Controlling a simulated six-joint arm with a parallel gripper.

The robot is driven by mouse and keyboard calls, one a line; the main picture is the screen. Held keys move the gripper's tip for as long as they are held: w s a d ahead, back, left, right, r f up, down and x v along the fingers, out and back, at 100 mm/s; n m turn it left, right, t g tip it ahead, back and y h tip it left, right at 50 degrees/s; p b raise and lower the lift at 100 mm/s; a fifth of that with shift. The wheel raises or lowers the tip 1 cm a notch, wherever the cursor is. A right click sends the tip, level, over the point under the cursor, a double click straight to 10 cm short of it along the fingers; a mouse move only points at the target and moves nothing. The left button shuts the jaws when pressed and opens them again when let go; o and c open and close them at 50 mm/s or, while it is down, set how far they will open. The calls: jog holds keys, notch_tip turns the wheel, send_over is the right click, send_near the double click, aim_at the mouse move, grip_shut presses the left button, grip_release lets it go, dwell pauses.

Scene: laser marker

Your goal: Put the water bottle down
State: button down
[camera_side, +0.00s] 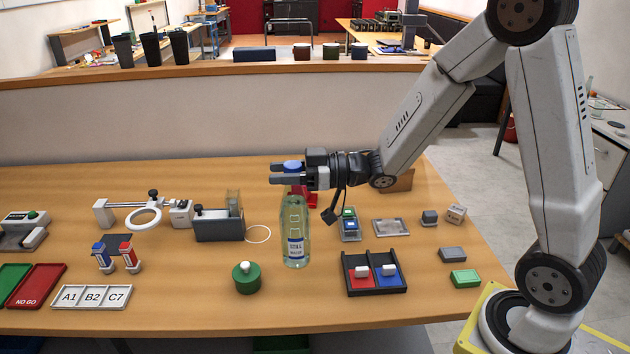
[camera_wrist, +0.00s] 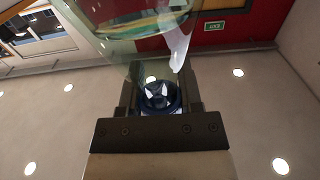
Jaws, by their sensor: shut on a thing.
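The water bottle (camera_side: 294,232) is clear and pale green, with a white and blue label and a blue cap. It is upright over the middle of the table (camera_side: 200,292). My gripper (camera_side: 288,176) comes in level from the right and is shut on the bottle's neck, just under the cap. I cannot tell whether the bottle's base touches the table or is slightly above it. In the wrist view, the see-through bottle (camera_wrist: 130,28) shows at the top, and its dark blue cap (camera_wrist: 158,98) is between the jaws.
A green round pot (camera_side: 246,278) is left of the bottle's base. A black tray (camera_side: 374,292) with red and blue compartments is to its right. A grey box device (camera_side: 219,226) and a thin white ring (camera_side: 258,233) are behind left. Bare table lies in front.

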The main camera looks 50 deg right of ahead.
aim_at(286, 208)
jog(key=shift+f, duration=2.15)
jog(key=shift+f, duration=1.8)
jog(key=shift+c, duration=1.4)
grip_release()
jog(key=shift+f, duration=0.1)
jog(key=v, duration=1.2)
jog(key=shift+r, duration=0.2)
